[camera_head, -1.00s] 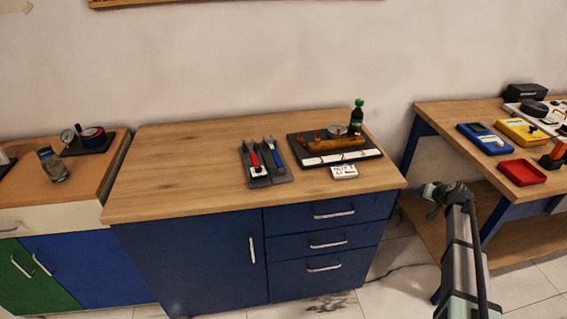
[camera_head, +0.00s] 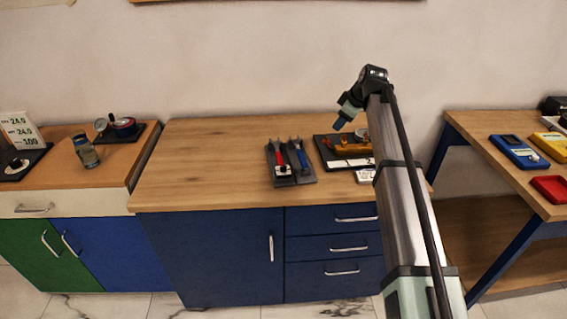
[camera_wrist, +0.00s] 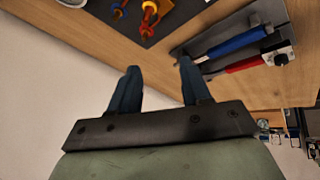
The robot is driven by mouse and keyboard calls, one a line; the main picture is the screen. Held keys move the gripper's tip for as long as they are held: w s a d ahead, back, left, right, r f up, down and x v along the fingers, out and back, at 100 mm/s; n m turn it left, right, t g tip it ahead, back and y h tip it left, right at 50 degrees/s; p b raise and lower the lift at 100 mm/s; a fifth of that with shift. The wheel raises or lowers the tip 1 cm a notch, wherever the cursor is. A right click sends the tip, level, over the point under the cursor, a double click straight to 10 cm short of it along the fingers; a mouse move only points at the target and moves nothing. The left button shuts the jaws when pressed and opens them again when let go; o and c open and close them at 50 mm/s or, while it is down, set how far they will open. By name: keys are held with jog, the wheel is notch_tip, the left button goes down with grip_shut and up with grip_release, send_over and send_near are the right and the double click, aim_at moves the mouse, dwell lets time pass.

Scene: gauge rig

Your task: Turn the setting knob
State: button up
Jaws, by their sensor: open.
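A gauge stands beside a red-and-black round part (camera_head: 124,124) on another dark plate. I cannot tell which part is the setting knob. My gripper (camera_head: 344,122) is above the middle cabinet, over the brass rig (camera_head: 352,145), far from both left-hand plates. In the wrist view its two dark fingers (camera_wrist: 157,80) are apart with nothing between them. My arm hides the rig's right part.
Red-handled and blue-handled tools (camera_head: 290,160) lie on grey holders on the middle cabinet (camera_head: 200,150); they also show in the wrist view (camera_wrist: 240,52). Blue (camera_head: 519,151) and red (camera_head: 550,187) items are on the right table. The middle cabinet's left half is clear.

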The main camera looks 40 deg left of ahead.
jog(key=s+a+r+n+g+h, duration=0.1)
jog(key=s+a+n, duration=0.15)
jog(key=s, duration=0.35)
jog(key=s+a+r+n+h, duration=0.1)
jog(key=s+a+n+h, duration=0.15)
jog(key=s, duration=0.35)
jog(key=n+h, duration=0.2)
jog(key=n, duration=0.1)
send_near(283, 167)
jog(key=shift+g, duration=0.4)
jog(key=f, duration=0.8)
jog(key=shift+w+f, duration=0.15)
jog(key=shift+w, duration=0.25)
grip_shut()
